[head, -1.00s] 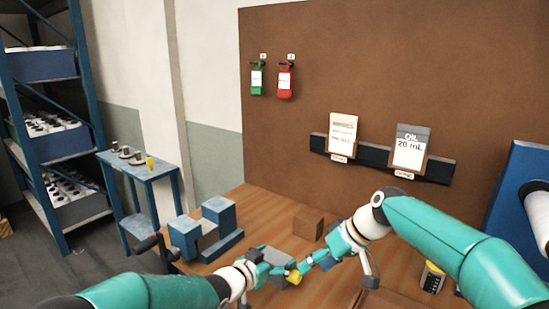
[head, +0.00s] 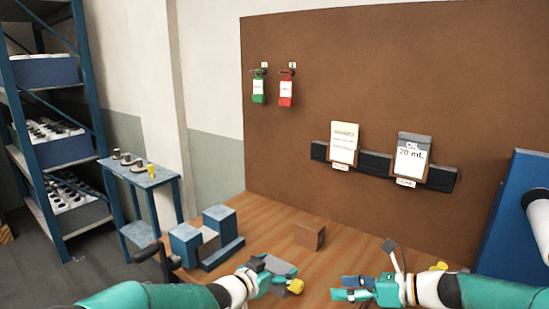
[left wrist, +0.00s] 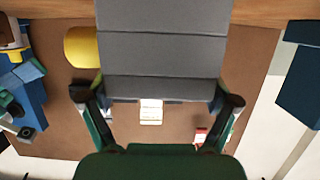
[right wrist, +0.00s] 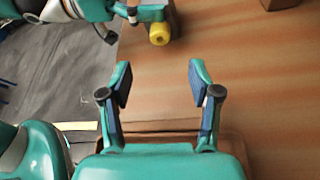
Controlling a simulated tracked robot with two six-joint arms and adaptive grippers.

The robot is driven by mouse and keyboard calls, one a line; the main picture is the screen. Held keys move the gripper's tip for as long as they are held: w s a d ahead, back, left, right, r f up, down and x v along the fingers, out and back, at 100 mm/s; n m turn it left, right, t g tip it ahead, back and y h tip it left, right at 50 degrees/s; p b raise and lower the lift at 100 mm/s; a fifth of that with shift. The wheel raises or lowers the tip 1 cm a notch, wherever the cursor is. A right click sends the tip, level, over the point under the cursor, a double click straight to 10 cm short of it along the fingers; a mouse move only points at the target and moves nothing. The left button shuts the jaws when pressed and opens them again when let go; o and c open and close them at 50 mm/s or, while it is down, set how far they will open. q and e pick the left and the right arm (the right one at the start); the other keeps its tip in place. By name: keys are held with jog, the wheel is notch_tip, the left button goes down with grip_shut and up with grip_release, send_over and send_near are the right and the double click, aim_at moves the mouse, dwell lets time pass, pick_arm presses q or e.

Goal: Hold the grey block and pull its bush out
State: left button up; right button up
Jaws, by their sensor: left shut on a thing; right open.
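My left gripper (head: 268,276) is shut on the grey block (head: 279,265) and holds it over the wooden bench. The block fills the upper middle of the left wrist view (left wrist: 165,50), between the two fingers. The yellow bush (head: 296,286) sticks out of the block's side facing my right arm. It shows in the left wrist view (left wrist: 80,47) at the block's left side and in the right wrist view (right wrist: 159,35) at the top. How deep it sits is hidden. My right gripper (head: 342,288) is open and empty, apart from the bush and to its right.
A blue vise (head: 219,220) with a dark handle stands at the bench's left end. A brown cube (head: 309,235) sits behind the grippers. A yellow thing (head: 438,266) is partly hidden behind my right arm. The bench between the grippers is clear.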

aim_at(302, 284)
jog(key=shift+x, duration=5.95)
grip_shut()
jog(key=shift+r, duration=0.1)
